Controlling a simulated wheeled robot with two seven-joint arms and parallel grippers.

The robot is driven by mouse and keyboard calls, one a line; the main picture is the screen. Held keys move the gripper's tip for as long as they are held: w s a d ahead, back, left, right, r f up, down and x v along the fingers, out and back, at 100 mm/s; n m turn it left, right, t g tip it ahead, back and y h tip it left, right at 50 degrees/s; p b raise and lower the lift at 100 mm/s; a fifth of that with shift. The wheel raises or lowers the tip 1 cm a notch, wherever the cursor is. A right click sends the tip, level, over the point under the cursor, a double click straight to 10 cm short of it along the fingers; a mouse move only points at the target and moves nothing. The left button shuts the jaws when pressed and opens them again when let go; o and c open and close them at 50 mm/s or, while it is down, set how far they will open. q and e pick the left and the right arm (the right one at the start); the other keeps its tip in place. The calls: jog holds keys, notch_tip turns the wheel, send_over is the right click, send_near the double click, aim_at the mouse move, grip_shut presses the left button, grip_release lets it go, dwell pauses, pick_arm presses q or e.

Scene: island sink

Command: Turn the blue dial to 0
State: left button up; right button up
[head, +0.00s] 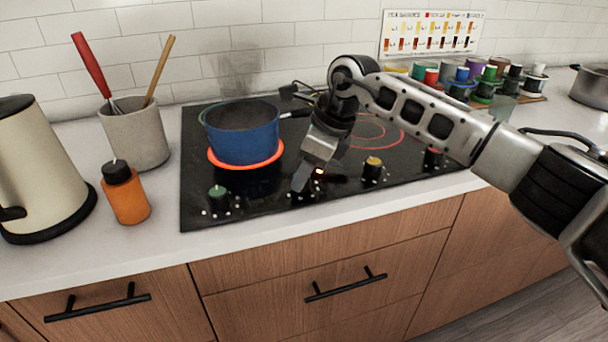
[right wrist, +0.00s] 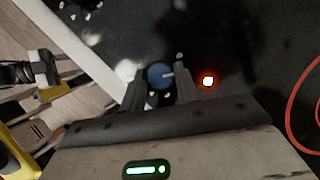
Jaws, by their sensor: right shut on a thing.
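The blue dial (right wrist: 160,75) shows in the right wrist view between the two fingers of my right gripper (right wrist: 160,88), which is shut on it. A short white mark on the dial's face points to the right in that view. In the head view my right gripper (head: 300,184) reaches down to the front edge of the black cooktop (head: 195,150) and hides the blue dial. A small red light (right wrist: 208,81) glows beside the dial; its marks around the rim are too blurred to read. My left gripper does not show in the head view.
A blue pot (head: 245,140) stands on a glowing red burner. Beside my gripper are a green dial (head: 217,193), a yellow dial (head: 373,168) and a red dial (head: 433,155). An orange bottle (head: 126,195), a utensil crock (head: 137,138) and a kettle (head: 38,165) stand left.

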jog(key=n+g, duration=0.1)
jog(key=n, duration=0.1)
jog(key=n+g, duration=0.1)
jog(key=n, duration=0.2)
jog(key=shift+w, duration=0.2)
jog(key=shift+n, duration=0.7)
jog(key=shift+g, duration=0.3)
jog(key=o, duration=1)
